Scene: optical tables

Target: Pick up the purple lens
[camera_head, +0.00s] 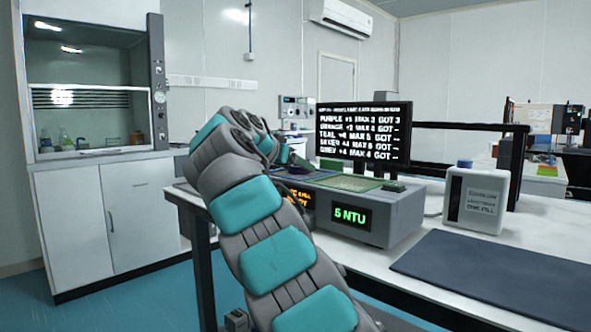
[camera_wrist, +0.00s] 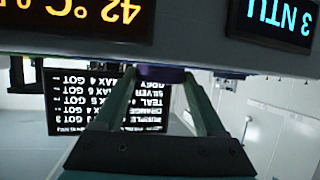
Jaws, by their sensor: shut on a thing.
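The purple lens (camera_wrist: 160,73) shows as a dark purple piece between the tips of my gripper (camera_wrist: 162,78) in the wrist view, which is upside down. The two green fingers are closed on its sides. Only a narrow edge of the lens shows, by the edge of a grey instrument face. I cannot tell whether it still touches the instrument.
The instrument has a green "5 NTU" display (camera_head: 350,215) in front and a green plate (camera_head: 348,183) on top. A black text screen (camera_head: 364,132) stands behind it. To the right are a white box with a blue cap (camera_head: 477,200) and a dark mat (camera_head: 500,268) with clear room.

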